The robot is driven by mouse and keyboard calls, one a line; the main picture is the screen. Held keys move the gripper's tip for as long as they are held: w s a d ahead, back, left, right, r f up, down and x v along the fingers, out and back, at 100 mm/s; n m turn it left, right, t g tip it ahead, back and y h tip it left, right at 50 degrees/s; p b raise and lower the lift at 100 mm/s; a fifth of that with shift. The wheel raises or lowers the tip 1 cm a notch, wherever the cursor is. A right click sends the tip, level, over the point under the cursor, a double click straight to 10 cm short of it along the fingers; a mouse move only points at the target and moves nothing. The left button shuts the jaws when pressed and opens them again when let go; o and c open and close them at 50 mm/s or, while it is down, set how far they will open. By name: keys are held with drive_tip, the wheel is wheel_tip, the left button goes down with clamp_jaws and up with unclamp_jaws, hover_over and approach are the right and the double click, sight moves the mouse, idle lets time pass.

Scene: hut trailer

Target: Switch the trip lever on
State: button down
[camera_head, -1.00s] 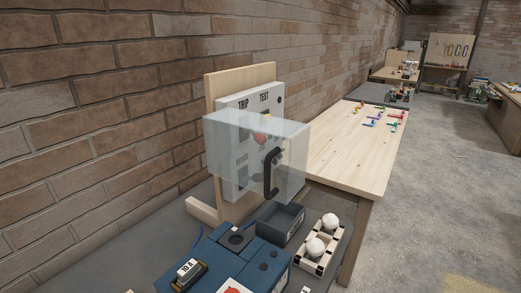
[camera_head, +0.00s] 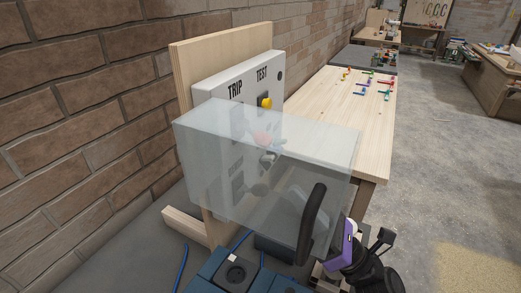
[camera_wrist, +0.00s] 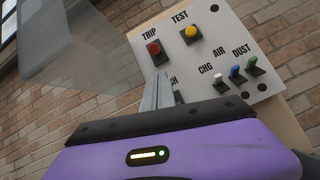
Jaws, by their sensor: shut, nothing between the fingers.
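The white panel (camera_head: 271,66) stands upright on a wooden board, marked TRIP and TEST. In the wrist view (camera_wrist: 265,33), a red knob (camera_wrist: 153,48) sits under TRIP and a yellow button (camera_wrist: 190,33) under TEST. A clear box-shaped cover (camera_head: 215,150) with a black handle (camera_head: 312,225) stands before the panel in the head view; its pane shows upper left in the wrist view (camera_wrist: 75,40). My gripper (camera_wrist: 163,90) is shut and empty, its fingers pointing at the panel below the red knob. Its purple body (camera_head: 347,243) shows beside the handle; contact cannot be told.
White, blue and green switches (camera_wrist: 235,72) marked CHG, AIR and DUST sit at the panel's right. A blue box (camera_head: 235,270) stands in front below. A brick wall (camera_head: 80,120) is on the left; a wooden table (camera_head: 335,120) with small coloured pieces stands beyond.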

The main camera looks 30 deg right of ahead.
drive_tip(key=shift+s+a+n, duration=0.1)
drive_tip(key=shift+n, duration=0.4)
drive_tip(key=shift+r, duration=0.15)
drive_tip(key=shift+p+x, duration=2.25)
drive_tip(key=shift+x, duration=2.7)
drive_tip(key=shift+a, duration=0.1)
